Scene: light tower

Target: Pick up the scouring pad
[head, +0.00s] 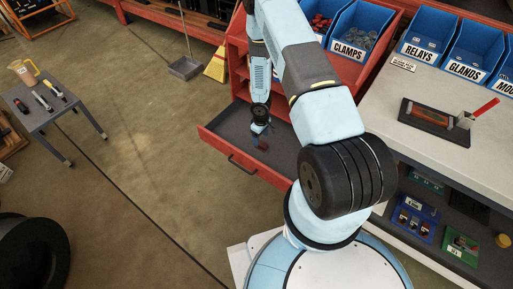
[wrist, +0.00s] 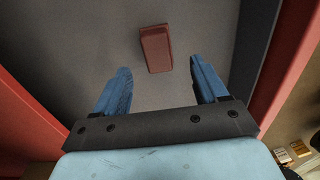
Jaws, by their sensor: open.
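The scouring pad (wrist: 156,48) is a reddish-brown block lying on the grey floor of the open red drawer (head: 222,150). In the wrist view it is at the top middle, just beyond and between my two blue fingertips. My gripper (wrist: 158,72) is open, with nothing between the fingers, and points down into the drawer. In the head view my gripper (head: 258,133) is over the drawer, and a small reddish patch, probably the pad (head: 262,145), shows beside the fingers. Part of the drawer is hidden by my arm.
Red drawer walls stand on both sides in the wrist view. A small table (head: 50,98) with tools stands at the left. The floor between is clear.

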